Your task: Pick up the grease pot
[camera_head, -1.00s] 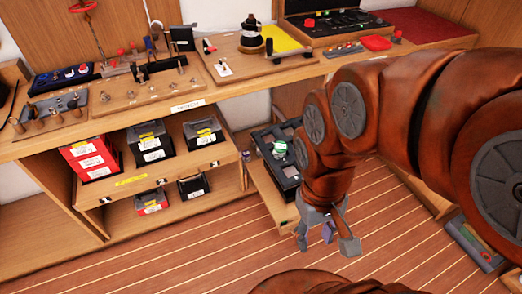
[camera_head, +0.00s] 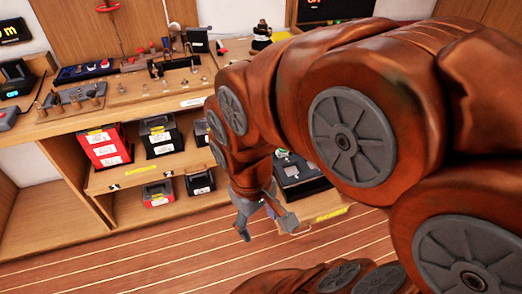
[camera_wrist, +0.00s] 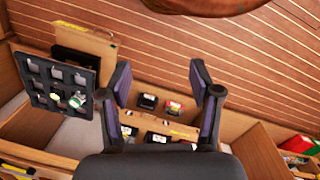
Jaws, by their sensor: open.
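A small white and green round item (camera_wrist: 77,99), which looks like the grease pot, sits in a compartment of a black divided tray (camera_wrist: 40,66) at the left of the wrist view. In the head view my arm covers part of that tray (camera_head: 300,190), and only a bit of green shows there. My gripper (camera_head: 266,222) is open and empty, hanging above the floor in front of the low shelves. In the wrist view its two fingers (camera_wrist: 161,82) stand wide apart, with the tray left of them and not between them.
A counter (camera_head: 130,108) with boards and tools runs above the shelves. Red bins (camera_head: 107,146) and black bins (camera_head: 160,138) stand on the shelf below. The striped wooden floor (camera_head: 150,265) in front is clear. My arm blocks the right side of the head view.

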